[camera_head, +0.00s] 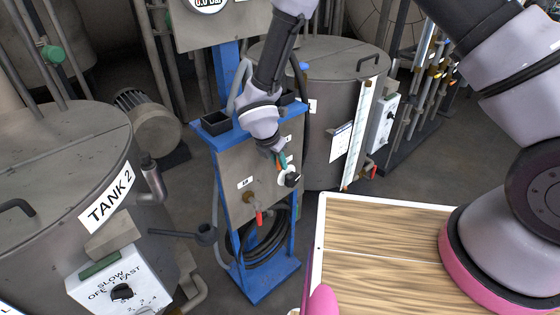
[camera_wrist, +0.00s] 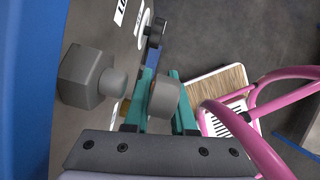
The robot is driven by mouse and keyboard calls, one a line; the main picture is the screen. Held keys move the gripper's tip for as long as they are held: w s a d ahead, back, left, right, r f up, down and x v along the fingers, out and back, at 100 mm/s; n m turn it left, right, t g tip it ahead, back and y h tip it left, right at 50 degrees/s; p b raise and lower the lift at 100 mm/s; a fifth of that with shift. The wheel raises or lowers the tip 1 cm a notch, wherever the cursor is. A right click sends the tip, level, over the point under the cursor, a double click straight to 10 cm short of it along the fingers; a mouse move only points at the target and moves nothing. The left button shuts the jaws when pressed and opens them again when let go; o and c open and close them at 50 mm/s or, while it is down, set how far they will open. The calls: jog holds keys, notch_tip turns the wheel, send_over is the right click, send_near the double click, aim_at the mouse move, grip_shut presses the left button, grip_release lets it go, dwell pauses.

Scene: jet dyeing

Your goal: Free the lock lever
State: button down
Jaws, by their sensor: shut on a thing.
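My gripper (camera_head: 279,160) is at the upper right of the grey panel (camera_head: 240,160) on the blue stand. In the wrist view its teal fingers (camera_wrist: 158,105) are closed on a short grey round piece (camera_wrist: 166,98), which looks like the end of the lock lever. A grey hexagonal block with a rounded boss (camera_wrist: 85,78) sits on the panel to the left of the fingers. How the held piece joins the panel is hidden. A black knob on a white dial (camera_head: 290,178) is just below my gripper, and it also shows in the wrist view (camera_wrist: 152,34).
A red-handled valve (camera_head: 259,217) and a black coiled hose (camera_head: 265,240) are lower on the stand. Tank 2 (camera_head: 60,165) with its control box (camera_head: 118,285) is at left, another tank (camera_head: 330,65) behind. A wood-topped cart (camera_head: 370,245) with a pink handle (camera_wrist: 255,120) stands at right.

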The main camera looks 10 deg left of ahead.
dwell(0.3)
jog(key=c, duration=0.8)
grip_release()
jog(key=shift+o, duration=0.2)
jog(key=shift+r, duration=0.1)
jog(key=v, duration=1)
jog(key=shift+r, duration=0.3)
jog(key=shift+s, duration=0.1)
